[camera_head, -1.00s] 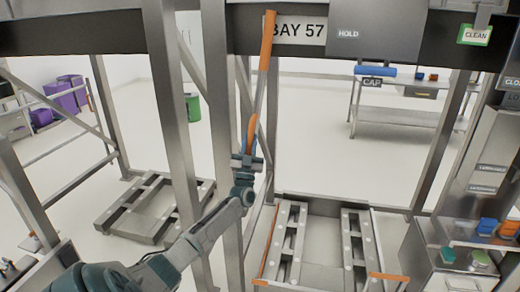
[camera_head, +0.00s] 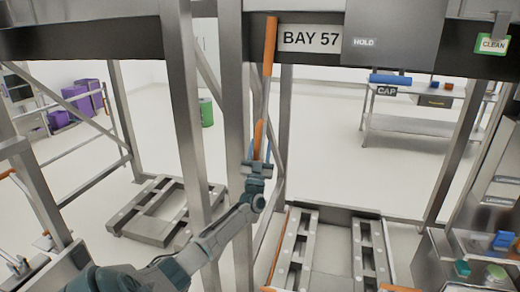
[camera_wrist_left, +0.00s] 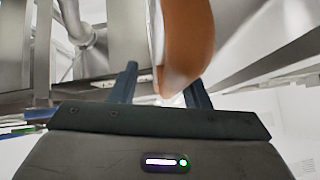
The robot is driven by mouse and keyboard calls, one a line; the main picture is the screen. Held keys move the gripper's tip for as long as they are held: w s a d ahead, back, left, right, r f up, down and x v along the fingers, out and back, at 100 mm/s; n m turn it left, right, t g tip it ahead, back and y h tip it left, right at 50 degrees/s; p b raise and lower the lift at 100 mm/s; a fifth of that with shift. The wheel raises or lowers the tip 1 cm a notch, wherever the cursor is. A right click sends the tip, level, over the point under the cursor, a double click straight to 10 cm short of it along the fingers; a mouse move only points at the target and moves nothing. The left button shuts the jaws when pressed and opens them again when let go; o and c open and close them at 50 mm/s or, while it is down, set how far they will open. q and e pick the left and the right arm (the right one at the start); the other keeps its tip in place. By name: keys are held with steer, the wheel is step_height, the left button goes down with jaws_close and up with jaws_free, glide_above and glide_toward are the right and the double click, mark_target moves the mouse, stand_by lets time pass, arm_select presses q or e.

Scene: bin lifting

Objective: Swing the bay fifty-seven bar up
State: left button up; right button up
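The bay fifty-seven bar (camera_head: 264,100) stands nearly upright just left of the "BAY 57" sign (camera_head: 310,38). It has an orange upper end and an orange lower handle, with a grey stretch between. My left gripper (camera_head: 258,152) is at the lower handle, its blue fingers pointing up on either side of it. In the left wrist view the orange handle (camera_wrist_left: 187,40) comes down between the spread fingers (camera_wrist_left: 160,88), nearer the right one; a gap shows at the left finger. Whether the right finger touches the handle cannot be told. My right gripper is out of view.
Grey upright posts (camera_head: 185,130) stand close to my left arm. A low rack (camera_head: 165,210) lies on the floor at left and another (camera_head: 297,250) under the bay. A grey "HOLD" panel (camera_head: 395,35) hangs right of the sign. A cabinet (camera_head: 490,170) stands at right.

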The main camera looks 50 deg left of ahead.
arm_select(q)
steer(key=b+v, duration=0.3)
steer(key=v, duration=0.7)
steer(key=shift+s+d+f, duration=0.15)
steer(key=shift+s+f, duration=0.1)
steer(key=shift+f, duration=0.05)
stand_by(0.4)
